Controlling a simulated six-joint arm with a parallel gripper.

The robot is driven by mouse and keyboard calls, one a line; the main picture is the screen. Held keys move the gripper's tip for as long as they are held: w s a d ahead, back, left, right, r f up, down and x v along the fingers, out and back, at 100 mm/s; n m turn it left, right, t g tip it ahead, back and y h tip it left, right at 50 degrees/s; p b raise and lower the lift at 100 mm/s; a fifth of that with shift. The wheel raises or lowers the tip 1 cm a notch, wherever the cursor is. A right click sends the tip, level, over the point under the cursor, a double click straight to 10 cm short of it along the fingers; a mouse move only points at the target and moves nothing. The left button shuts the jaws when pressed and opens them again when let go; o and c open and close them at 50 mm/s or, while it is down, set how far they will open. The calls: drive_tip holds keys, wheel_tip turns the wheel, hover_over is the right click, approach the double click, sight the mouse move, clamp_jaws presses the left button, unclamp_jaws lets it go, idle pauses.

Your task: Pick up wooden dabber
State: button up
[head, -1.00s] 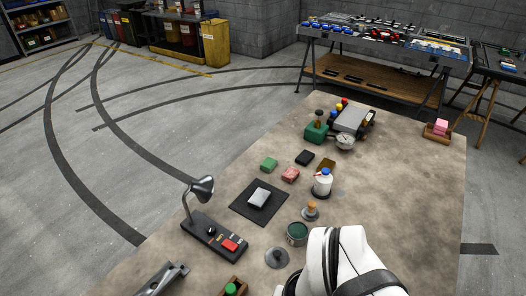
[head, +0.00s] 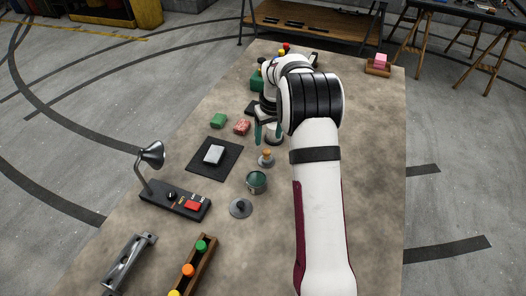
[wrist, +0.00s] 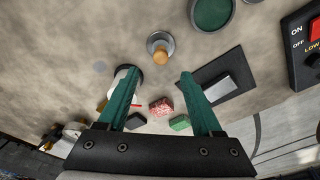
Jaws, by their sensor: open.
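The wooden dabber (head: 266,155) stands upright on a round grey base on the table, just behind the green-topped tin. In the wrist view the dabber (wrist: 160,55) shows its tan wooden knob pointing toward the camera, beyond the fingertips and roughly midway between them. My gripper (head: 268,133) is open and empty, with its green fingers pointing down above and slightly behind the dabber in the head view. The spread fingers also show in the wrist view (wrist: 158,77). Nothing is between them at the tips.
An open tin of green (head: 256,181) and its grey lid (head: 241,207) are close in front. A black mat (head: 226,168) with a pale block lies left. A white bottle (wrist: 126,75) stands by one finger. A lamp with switches (head: 180,200) stands front left.

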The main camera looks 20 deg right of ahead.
sight(267, 151)
drive_tip(key=f, duration=0.5)
drive_tip(key=w+f, duration=0.1)
drive_tip(key=f, duration=0.2)
drive_tip(key=shift+f, duration=0.35)
clamp_jaws()
